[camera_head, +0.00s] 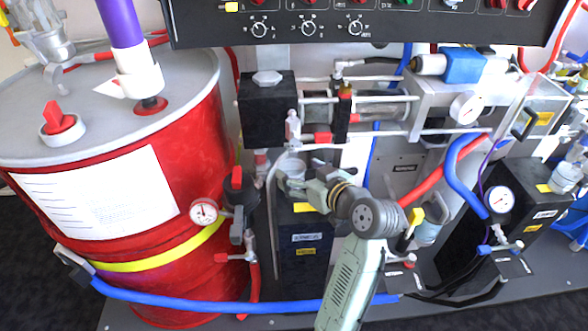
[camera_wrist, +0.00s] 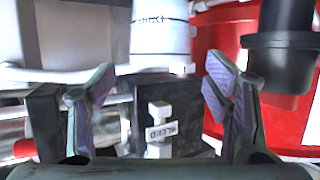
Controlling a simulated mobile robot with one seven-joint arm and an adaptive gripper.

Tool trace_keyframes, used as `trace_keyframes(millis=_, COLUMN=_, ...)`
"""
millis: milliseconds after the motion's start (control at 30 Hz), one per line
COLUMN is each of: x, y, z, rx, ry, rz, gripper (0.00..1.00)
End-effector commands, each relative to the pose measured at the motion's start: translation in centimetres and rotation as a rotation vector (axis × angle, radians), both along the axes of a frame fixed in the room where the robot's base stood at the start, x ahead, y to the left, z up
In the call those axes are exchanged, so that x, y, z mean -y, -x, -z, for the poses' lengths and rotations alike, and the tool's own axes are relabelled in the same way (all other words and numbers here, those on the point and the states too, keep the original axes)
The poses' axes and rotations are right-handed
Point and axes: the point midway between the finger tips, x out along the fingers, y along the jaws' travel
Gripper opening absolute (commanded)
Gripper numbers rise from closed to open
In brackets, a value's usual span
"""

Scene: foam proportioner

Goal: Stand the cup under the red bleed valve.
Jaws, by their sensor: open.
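My gripper (camera_head: 287,183) is at the middle of the head view, in front of the black pump block. In the wrist view my gripper (camera_wrist: 160,100) shows two open fingers, apart, with nothing held between them. The pale cup (camera_head: 291,164) shows just behind the fingers in the head view. In the wrist view a white marked cup (camera_wrist: 160,35) stands out beyond the gap, at the top. A tag reading BLEED (camera_wrist: 162,131) hangs upside down in that view between the fingers, on a white fitting. Which red part is the bleed valve I cannot tell; the cup's base is hidden.
A red drum (camera_head: 190,140) with a gauge (camera_head: 203,211) stands left. A black block (camera_head: 305,260) with labels sits below the gripper. Pipes (camera_head: 370,105) and a black block (camera_head: 266,110) crowd above. A blue hose (camera_head: 230,307) crosses in front. Little free room shows.

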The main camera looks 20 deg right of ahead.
Motion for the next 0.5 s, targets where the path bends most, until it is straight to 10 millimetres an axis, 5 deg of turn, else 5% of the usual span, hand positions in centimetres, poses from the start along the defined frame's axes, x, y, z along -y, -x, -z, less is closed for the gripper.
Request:
trace_keyframes(millis=200, x=1.1, y=4.4, z=-1.5, rx=0.002, ry=0.002, rz=0.004, gripper=0.71)
trace_keyframes(millis=500, x=1.6, y=7.4, z=-2.7, rx=0.000, ry=0.001, rz=0.001, gripper=0.71)
